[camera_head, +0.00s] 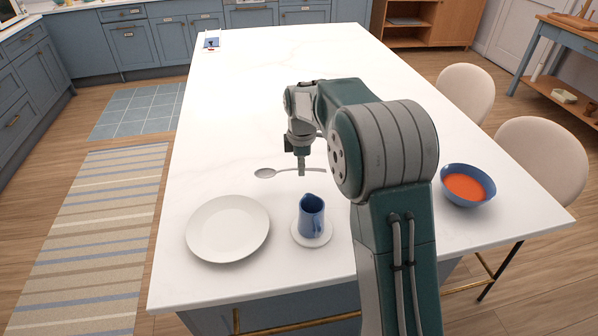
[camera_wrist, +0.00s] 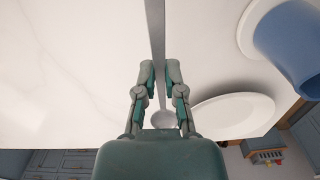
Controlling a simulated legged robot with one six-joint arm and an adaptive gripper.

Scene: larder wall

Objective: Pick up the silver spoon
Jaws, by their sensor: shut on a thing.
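The silver spoon (camera_head: 265,173) lies on the white island top, its bowl to the left and its handle running right. My gripper (camera_head: 301,172) is over the spoon's handle, low at the counter. In the wrist view the spoon's handle (camera_wrist: 156,35) passes between the two fingertips of my gripper (camera_wrist: 159,72), which are shut on it. The bowl shows between the fingers further down that view. I cannot tell whether the spoon is clear of the counter. Part of the handle's right end is hidden behind my arm in the head view.
A white plate (camera_head: 228,228) lies front left on the island top (camera_head: 260,90). A blue jug (camera_head: 312,214) stands on a white saucer (camera_head: 312,240) just in front of the spoon. A blue bowl of red soup (camera_head: 467,202) stands at the right. The counter beyond is mostly clear.

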